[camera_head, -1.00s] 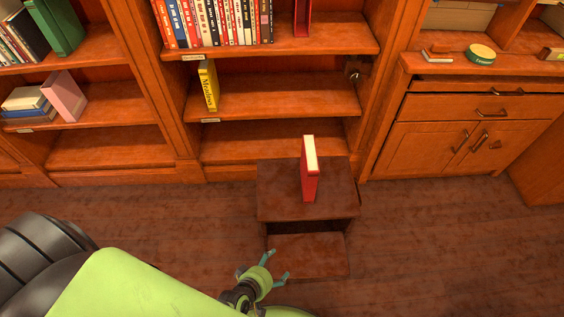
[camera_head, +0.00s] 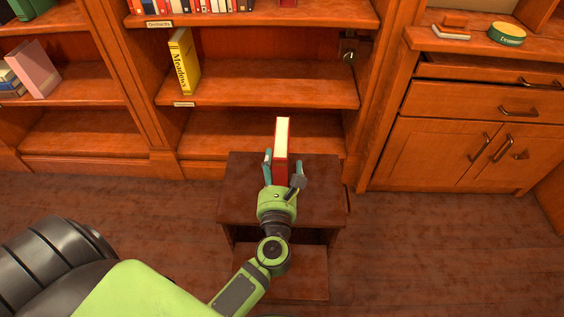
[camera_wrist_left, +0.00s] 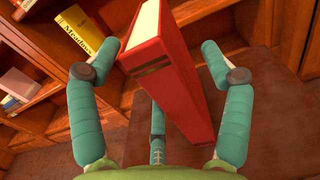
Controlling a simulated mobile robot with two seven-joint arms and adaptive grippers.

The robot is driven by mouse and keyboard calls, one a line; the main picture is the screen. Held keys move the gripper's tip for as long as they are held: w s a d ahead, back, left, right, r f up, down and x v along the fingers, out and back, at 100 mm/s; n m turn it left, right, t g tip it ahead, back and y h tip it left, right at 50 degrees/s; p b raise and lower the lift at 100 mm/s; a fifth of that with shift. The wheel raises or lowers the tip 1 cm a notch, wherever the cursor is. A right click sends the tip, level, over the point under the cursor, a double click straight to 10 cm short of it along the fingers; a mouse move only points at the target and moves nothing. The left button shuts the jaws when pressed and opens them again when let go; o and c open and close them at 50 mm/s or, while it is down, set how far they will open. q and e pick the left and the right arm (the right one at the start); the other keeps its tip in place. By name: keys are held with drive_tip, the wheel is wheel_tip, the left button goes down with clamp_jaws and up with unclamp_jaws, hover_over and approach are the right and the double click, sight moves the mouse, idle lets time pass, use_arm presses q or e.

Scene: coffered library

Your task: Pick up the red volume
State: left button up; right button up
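The red volume (camera_head: 281,150) stands upright on the top step of a dark wooden step stool (camera_head: 240,195), its pale page edges facing up. My left gripper (camera_head: 283,172) is at the book, with teal fingers on both sides of its lower part. In the left wrist view the red volume (camera_wrist_left: 172,75) rises between the spread fingers of the left gripper (camera_wrist_left: 160,85). Gaps show between the book and the side fingers, so the gripper is open around it. A third finger lies low near the book's base; whether it touches is unclear. My right gripper is not in view.
A bookcase stands behind the stool, with a yellow book (camera_head: 184,62) on its middle shelf and a pink book (camera_head: 40,80) to the left. A cabinet (camera_head: 440,140) with drawers is on the right, holding a round green tin (camera_head: 507,34). The floor around the stool is clear.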

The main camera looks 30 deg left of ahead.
use_arm(q)
drive_tip(key=x, duration=0.5)
drive_tip(key=shift+a+f, duration=0.1)
drive_tip(key=shift+a, duration=0.1)
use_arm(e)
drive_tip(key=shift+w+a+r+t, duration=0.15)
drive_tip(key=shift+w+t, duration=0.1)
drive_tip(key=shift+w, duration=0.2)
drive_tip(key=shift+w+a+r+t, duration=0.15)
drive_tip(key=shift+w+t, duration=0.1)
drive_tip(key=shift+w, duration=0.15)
use_arm(q)
drive_tip(key=shift+c, duration=0.5)
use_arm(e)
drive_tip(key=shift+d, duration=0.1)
use_arm(q)
clamp_jaws()
